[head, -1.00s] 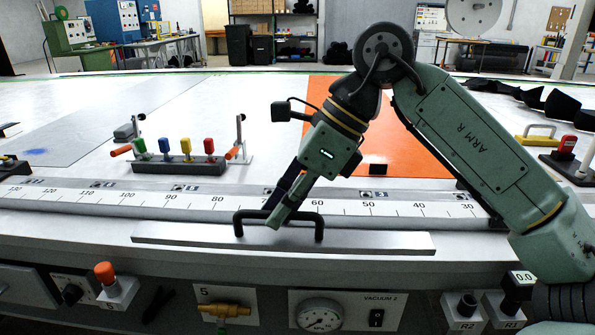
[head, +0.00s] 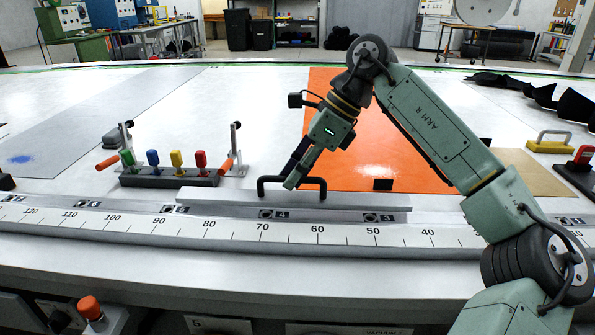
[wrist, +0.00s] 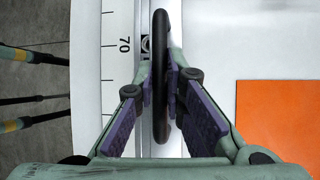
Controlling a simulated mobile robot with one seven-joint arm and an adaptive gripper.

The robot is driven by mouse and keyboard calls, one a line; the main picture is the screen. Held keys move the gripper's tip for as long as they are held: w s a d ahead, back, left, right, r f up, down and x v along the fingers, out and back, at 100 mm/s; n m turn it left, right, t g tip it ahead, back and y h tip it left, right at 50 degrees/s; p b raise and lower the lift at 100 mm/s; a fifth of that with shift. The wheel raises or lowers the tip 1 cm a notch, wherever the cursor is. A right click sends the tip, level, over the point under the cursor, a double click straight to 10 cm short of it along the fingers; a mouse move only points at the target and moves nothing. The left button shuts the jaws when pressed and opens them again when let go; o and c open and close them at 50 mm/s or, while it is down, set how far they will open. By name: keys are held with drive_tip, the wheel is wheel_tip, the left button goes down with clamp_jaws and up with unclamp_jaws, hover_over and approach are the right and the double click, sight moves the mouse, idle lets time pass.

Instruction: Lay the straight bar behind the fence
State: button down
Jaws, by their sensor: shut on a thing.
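The straight bar (head: 360,202) is a long pale metal strip with a black bridge handle (head: 303,180). My gripper (head: 293,182) is shut on that handle, which also shows between the fingers in the wrist view (wrist: 161,45). The fence (head: 235,229) is the long curved rail with a number scale, and its scale also shows in the wrist view (wrist: 117,75). In the head view the bar lies roughly along the fence, at its far edge. I cannot tell whether the bar touches the table or still hangs above it.
A rack with coloured handles (head: 170,178) stands left of the bar. An orange sheet (head: 420,130) lies flat behind the bar on the white table (head: 240,110).

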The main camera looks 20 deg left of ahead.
drive_tip(key=shift+w+a+f+p, duration=0.25)
drive_tip(key=shift+w+f+p, duration=0.3)
drive_tip(key=shift+w+f, duration=0.45)
drive_tip(key=shift+w+a+f+p, duration=0.2)
drive_tip(key=shift+w+f+p, duration=0.3)
drive_tip(key=shift+w+f, duration=0.45)
drive_tip(key=shift+f, duration=0.1)
drive_tip(key=c, duration=1.7)
unclamp_jaws()
drive_tip(key=shift+o, duration=0.2)
drive_tip(key=b+v, duration=0.1)
drive_tip(key=v, duration=1.1)
drive_tip(key=shift+b, duration=0.4)
